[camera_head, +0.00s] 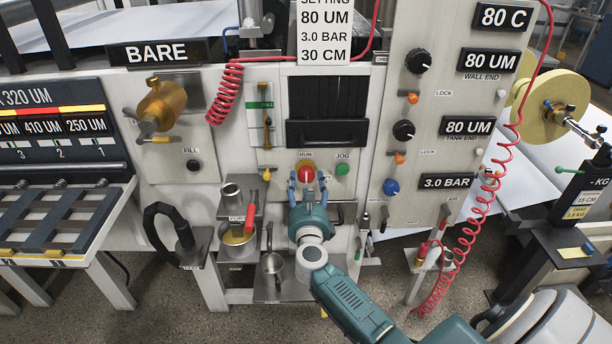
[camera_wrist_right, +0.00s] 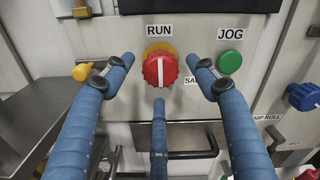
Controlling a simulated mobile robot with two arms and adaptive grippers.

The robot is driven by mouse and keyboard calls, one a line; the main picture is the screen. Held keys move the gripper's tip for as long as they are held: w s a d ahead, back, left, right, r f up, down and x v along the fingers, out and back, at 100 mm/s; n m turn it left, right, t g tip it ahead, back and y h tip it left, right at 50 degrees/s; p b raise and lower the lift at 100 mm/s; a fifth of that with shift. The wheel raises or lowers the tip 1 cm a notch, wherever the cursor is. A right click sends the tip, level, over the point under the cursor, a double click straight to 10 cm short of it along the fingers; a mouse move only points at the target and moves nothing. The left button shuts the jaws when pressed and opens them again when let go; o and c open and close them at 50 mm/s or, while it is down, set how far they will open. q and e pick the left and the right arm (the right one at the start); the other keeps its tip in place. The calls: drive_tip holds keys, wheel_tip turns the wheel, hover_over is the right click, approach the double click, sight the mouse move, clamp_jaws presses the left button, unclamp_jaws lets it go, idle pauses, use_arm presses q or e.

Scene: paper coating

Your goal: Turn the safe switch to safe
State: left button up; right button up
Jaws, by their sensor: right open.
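The safe switch is a red round knob with a white pointer mark (camera_wrist_right: 160,70) on a yellow plate, below the RUN label in the right wrist view. Its pointer mark stands about upright, toward RUN. A partly hidden label starting "SA" (camera_wrist_right: 190,81) is to its lower right. In the head view the red knob (camera_head: 306,174) shows just above my right gripper (camera_head: 308,182). The blue fingers of my right gripper (camera_wrist_right: 160,75) are spread open around the knob's sides, apart from it as far as I can see. My left gripper is not in view.
A green JOG button (camera_wrist_right: 229,62) is right of the knob, and a yellow knob (camera_wrist_right: 82,72) is to the left. A dark handle (camera_wrist_right: 190,140) lies below.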

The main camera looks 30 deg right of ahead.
sight(307, 178)
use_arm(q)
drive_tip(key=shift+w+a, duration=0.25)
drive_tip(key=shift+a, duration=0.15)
use_arm(e)
drive_tip(key=shift+x, duration=2)
drive_tip(key=c, duration=1.2)
drive_tip(key=shift+o, duration=0.2)
